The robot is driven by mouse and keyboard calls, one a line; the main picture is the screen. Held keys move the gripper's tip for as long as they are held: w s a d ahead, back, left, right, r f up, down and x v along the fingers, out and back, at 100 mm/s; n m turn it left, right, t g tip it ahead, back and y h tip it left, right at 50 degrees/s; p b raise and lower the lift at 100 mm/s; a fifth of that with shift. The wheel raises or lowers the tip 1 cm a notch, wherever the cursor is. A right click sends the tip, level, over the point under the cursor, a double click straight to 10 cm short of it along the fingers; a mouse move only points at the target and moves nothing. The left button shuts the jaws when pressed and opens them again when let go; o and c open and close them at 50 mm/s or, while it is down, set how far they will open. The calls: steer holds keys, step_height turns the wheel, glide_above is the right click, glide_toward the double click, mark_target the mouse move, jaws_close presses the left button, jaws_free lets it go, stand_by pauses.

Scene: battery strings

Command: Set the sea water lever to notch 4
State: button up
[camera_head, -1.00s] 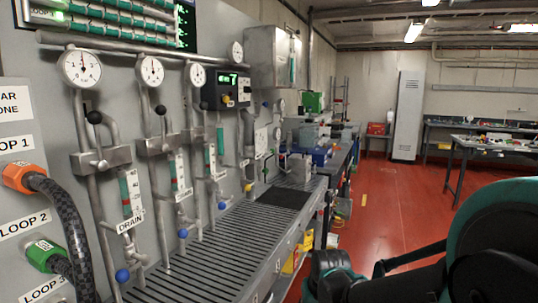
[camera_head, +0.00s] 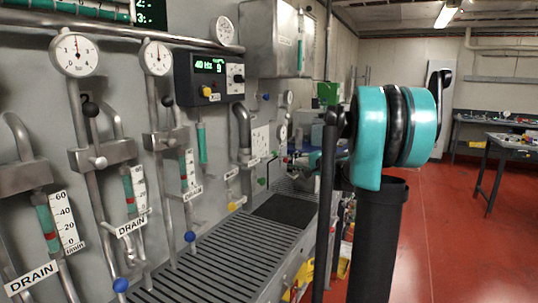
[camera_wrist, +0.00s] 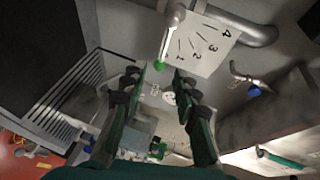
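In the wrist view, a pale notch plate (camera_wrist: 208,42) carries the numbers 1 to 4 with lines. A thin lever (camera_wrist: 168,42) with a green tip runs along its left edge, on the side of notch 1 away from 4. My gripper (camera_wrist: 156,73) is open. Its two dark green fingers with black pads stand apart, and the green tip appears between the fingertips in the picture. I cannot tell the depth between them. In the head view, a small white plate (camera_head: 260,140) on the panel may be this one. My gripper is not clear there.
Pipes with dial gauges (camera_head: 74,54) and DRAIN labels line the panel at left. A grey box (camera_head: 283,38) and a black digital display unit (camera_head: 209,78) hang on the wall. A slatted bench (camera_head: 215,240) runs below. The red floor (camera_head: 460,230) at right is open.

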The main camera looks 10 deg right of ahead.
mark_target(270, 156)
steer(key=shift+t, duration=0.3)
steer(key=x, duration=1.2)
steer(key=d+x, duration=0.1)
steer(key=x, duration=0.5)
steer(key=shift+w+r, duration=0.3)
steer(key=shift+c, duration=0.6)
jaws_close()
